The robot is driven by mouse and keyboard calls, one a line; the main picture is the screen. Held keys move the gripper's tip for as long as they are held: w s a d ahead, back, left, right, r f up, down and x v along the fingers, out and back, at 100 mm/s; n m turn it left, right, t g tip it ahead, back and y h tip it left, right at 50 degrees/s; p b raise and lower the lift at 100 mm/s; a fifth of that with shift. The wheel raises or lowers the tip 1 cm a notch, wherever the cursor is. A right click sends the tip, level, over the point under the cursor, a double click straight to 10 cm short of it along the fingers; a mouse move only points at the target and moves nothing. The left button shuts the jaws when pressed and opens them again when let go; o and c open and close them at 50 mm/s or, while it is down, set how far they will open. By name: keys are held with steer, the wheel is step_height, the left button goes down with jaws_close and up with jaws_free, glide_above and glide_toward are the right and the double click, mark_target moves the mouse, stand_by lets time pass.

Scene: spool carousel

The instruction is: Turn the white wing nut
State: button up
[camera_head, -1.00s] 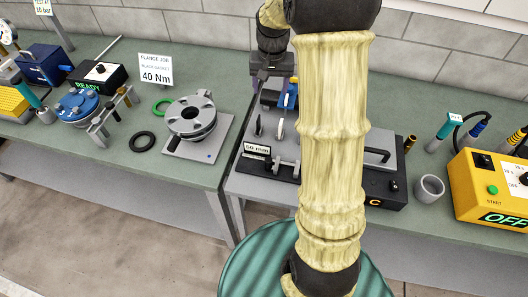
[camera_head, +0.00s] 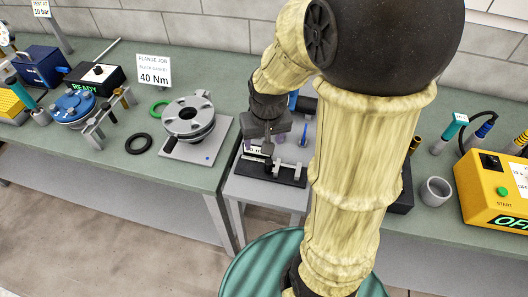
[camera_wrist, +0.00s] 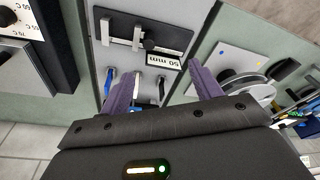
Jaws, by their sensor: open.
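My gripper (camera_head: 264,145) points down over the small fixture on the bench, and its purple fingers are spread apart with nothing between them. In the wrist view my gripper (camera_wrist: 163,70) has its fingertips either side of a pale upright piece (camera_wrist: 136,80), which looks like the white wing nut; its exact contact with the fingers cannot be told. A blue wing nut (camera_wrist: 108,80) stands just left of it, outside the left finger. It also shows right of my gripper in the head view (camera_head: 303,133). The white wing nut is hidden behind my gripper in the head view.
A grey cup (camera_head: 435,191) and yellow control box (camera_head: 490,182) are at right.

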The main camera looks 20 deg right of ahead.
steer(key=s, duration=0.1)
steer(key=s+f, duration=0.1)
steer(key=shift+s+a+f+n, duration=0.1)
steer(key=shift+s+a+n, duration=0.2)
steer(key=shift+s+a, duration=0.1)
steer(key=s, duration=0.2)
steer(key=shift+s+a+f+n, duration=0.3)
steer(key=shift+s+a, duration=0.05)
steer(key=shift+a, duration=0.05)
